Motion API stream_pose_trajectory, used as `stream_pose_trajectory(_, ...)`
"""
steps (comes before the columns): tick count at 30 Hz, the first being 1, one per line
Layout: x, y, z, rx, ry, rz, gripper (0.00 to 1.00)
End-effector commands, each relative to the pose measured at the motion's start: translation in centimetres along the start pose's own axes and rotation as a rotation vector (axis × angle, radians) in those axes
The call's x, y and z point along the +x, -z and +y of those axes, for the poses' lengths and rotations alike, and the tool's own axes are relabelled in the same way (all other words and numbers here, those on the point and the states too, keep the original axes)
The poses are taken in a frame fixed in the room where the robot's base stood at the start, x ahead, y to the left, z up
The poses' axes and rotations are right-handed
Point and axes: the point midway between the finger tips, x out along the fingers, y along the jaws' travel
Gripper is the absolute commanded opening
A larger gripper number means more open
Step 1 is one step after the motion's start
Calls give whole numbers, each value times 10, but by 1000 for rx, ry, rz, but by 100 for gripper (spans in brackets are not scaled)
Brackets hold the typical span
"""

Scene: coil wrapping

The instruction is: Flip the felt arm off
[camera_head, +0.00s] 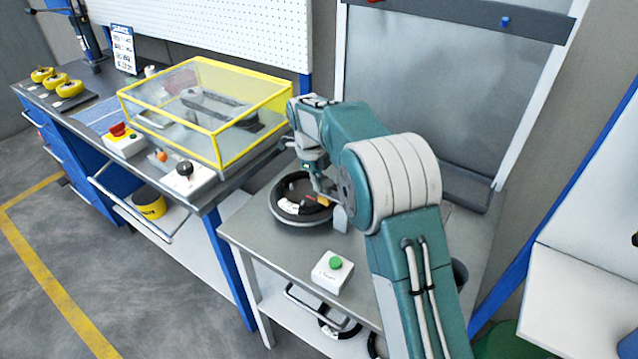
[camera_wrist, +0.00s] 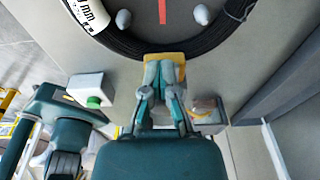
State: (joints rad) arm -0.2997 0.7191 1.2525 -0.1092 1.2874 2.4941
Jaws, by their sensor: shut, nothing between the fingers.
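The black coil (camera_head: 303,200) lies flat on its round holder on the grey metal table; its near rim and white label also show in the wrist view (camera_wrist: 125,40). A tan-yellow pad (camera_wrist: 178,57), which looks like the felt arm's end, lies at the coil's near rim; it shows as a small orange patch in the head view (camera_head: 324,201). My gripper (camera_wrist: 165,72) is shut and empty, its fingertips over or against the pad; contact cannot be told. A grey block (camera_wrist: 207,112) stands right of my fingers, perhaps the arm's mount. My fingertips hide part of the pad.
A white box with a green button (camera_head: 334,270) stands at the table's front. A yellow-framed clear guard (camera_head: 205,110) covers the bench at left. A tall metal-framed panel (camera_head: 450,90) stands behind the table. Bare tabletop (camera_head: 262,240) shows left of the button box.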

Motion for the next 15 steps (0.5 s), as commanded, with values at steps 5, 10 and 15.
stream_pose_trajectory(5,8,-3,5,-5,-15,8,0)
stream_pose_trajectory(10,-16,-2,4,-4,-11,4,0)
stream_pose_trajectory(15,-54,0,2,-2,-5,-1,0)
